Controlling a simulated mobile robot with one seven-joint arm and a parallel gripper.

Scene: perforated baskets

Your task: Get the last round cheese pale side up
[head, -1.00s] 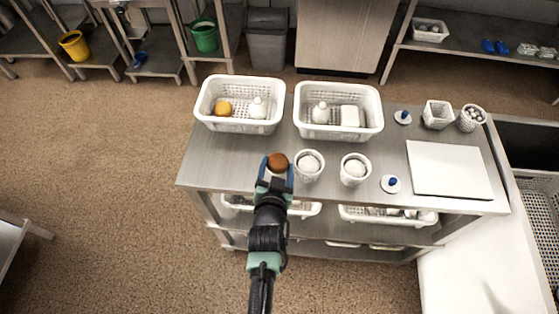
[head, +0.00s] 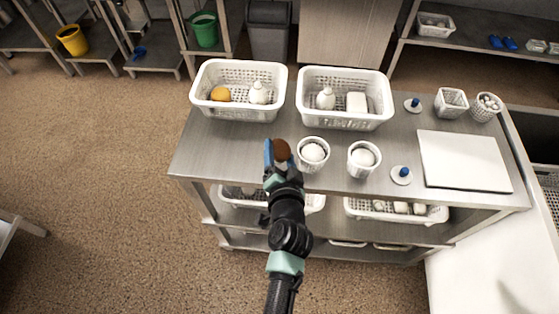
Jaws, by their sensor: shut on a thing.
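My gripper (head: 277,157) is over the front left part of the steel table. It is shut on a round cheese (head: 282,150), whose brown side shows. Two round perforated baskets stand to the right of it. The left round basket (head: 313,166) holds a round cheese with its pale side up (head: 313,151). The right round basket (head: 362,170) also holds a pale-topped round cheese (head: 363,157). The lower part of the held cheese is hidden by my gripper.
Two white rectangular baskets stand at the back: the left one (head: 232,112) holds an orange round thing and a white bottle-like thing, the right one (head: 345,122) white things. A white board (head: 463,160) and blue-knobbed lids (head: 401,175) lie at the right. The table's left front (head: 215,150) is clear.

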